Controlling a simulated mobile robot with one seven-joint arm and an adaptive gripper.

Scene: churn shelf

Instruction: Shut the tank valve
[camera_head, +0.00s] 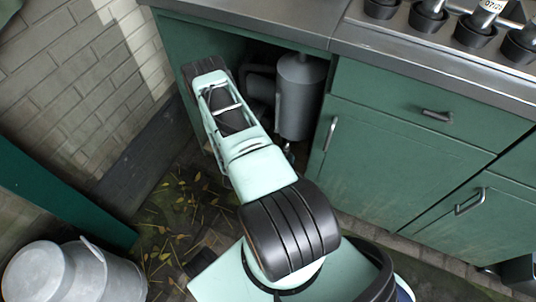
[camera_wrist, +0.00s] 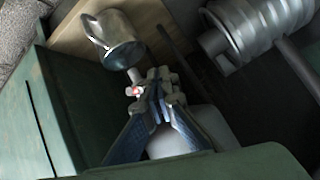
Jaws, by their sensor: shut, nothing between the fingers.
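The grey cylindrical tank (camera_head: 300,95) stands inside the open green cabinet in the head view, with small fittings (camera_head: 288,150) below it. In the wrist view, a small pale fitting with a pinkish-red spot (camera_wrist: 134,85) sits just left of my fingertips; I cannot tell whether it is the valve or what its position is. My gripper (camera_wrist: 160,76) is shut and empty, its fingertips close beside this fitting; I cannot tell whether they touch. In the head view my arm reaches into the cabinet and my fingers are hidden.
A ribbed grey pipe (camera_wrist: 262,28) and a shiny metal vessel (camera_wrist: 112,32) lie beyond my fingers. Closed green cabinet doors (camera_head: 385,165) stand to the right, a brick wall (camera_head: 65,75) to the left. A metal churn (camera_head: 75,275) stands at lower left, near a leaf-strewn floor.

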